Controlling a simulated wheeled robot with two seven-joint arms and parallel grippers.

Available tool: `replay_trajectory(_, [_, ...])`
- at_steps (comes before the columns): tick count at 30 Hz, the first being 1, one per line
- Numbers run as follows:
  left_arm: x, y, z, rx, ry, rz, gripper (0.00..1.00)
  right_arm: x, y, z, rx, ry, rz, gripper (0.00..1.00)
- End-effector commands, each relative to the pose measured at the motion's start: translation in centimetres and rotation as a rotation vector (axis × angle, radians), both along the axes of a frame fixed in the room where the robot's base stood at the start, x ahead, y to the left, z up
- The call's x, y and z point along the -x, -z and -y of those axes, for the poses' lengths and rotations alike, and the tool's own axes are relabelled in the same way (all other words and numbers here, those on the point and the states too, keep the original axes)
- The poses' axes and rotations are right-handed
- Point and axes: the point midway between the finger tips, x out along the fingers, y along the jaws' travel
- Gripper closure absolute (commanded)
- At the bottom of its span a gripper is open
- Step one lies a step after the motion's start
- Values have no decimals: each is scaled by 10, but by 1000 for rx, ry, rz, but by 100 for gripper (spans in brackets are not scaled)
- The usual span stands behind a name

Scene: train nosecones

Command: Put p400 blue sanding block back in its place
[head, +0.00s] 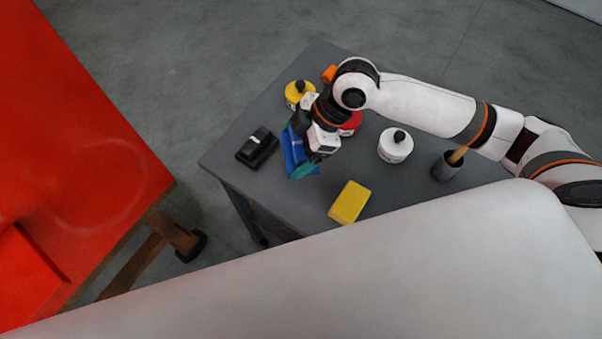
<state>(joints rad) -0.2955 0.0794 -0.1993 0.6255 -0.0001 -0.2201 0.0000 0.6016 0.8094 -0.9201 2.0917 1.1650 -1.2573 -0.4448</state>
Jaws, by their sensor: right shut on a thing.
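The blue sanding block (291,151) is at the left part of the grey table (265,190), right of a black block. My right gripper (310,157) points down at it and is shut on it, partly covering it. A teal patch shows by the fingertips; I cannot tell what it belongs to. I cannot tell whether the block touches the table. My left gripper is not in view.
A black block (257,147), a yellow tin (299,92), a red tin (351,124), a white tin (395,146), a dark cup (446,167) and a yellow block (349,202) stand on the table. A large red body (70,140) is at left.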

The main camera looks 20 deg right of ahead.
Motion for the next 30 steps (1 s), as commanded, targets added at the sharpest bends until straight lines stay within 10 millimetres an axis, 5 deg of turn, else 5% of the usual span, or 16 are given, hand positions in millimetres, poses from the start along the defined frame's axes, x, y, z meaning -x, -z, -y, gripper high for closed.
replay_trajectory(21, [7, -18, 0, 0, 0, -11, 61, 4, 90, 1, -5, -12, -25, 28])
replay_trajectory(30, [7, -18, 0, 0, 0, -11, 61, 4, 96, 1, -5, -13, -21, 28])
